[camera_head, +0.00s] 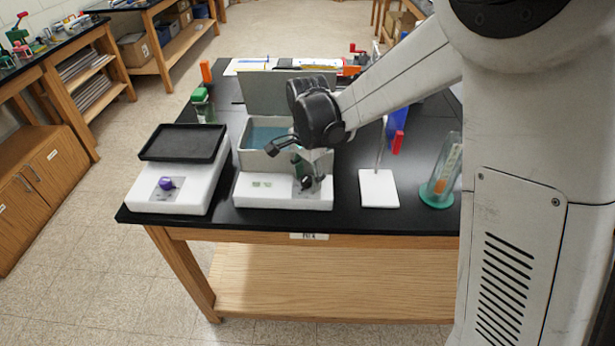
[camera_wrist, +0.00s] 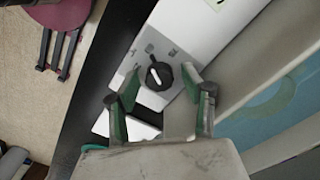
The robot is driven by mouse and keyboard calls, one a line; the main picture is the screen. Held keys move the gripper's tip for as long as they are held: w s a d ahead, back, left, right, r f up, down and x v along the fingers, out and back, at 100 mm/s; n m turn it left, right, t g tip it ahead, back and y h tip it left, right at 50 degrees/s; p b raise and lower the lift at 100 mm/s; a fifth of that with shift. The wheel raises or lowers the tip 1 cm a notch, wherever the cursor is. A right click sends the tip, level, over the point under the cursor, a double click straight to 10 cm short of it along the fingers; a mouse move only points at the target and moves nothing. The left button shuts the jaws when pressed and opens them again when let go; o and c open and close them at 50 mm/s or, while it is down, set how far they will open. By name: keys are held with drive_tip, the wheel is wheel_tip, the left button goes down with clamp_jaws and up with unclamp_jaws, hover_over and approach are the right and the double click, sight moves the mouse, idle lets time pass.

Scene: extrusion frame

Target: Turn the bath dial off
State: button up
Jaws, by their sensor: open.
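The bath dial (camera_wrist: 159,77) is a round black knob with a white pointer line, on a grey panel with small printed marks. In the head view the dial (camera_head: 307,183) is at the right of the white front of the water bath (camera_head: 250,201), partly hidden by my gripper. My gripper (camera_head: 305,167) is over the dial, its fingers pointing down at it. In the wrist view my gripper (camera_wrist: 160,74) is open, one green-padded finger on each side of the dial. I see gaps between fingers and knob; height above the panel is hard to tell.
The bath's basin (camera_head: 265,134) of bluish water and its raised grey lid (camera_head: 265,93) are behind the dial. A white device with a purple knob (camera_head: 166,183) and black tray (camera_head: 183,142) is left. A white stand base (camera_head: 378,190) and a green-based cylinder (camera_head: 437,194) are right.

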clamp_jaws()
idle(0.3)
drive_tip(key=shift+f, duration=0.1)
drive_tip(key=n+b, duration=0.3)
drive_tip(key=n, duration=0.2)
drive_tip(key=shift+a+n, duration=0.1)
drive_tip(key=shift+n, duration=0.3)
drive_tip(key=n+b, duration=0.2)
drive_tip(key=n, duration=0.4)
drive_tip(key=shift+a+b, duration=0.1)
drive_tip(key=shift+b, duration=0.3)
drive_tip(key=n+b, duration=0.1)
drive_tip(key=n, duration=0.5)
drive_tip(key=shift+a+n, duration=0.1)
drive_tip(key=shift+n, duration=0.2)
drive_tip(key=n+b, duration=0.1)
drive_tip(key=n, duration=0.4)
drive_tip(key=shift+n, duration=0.4)
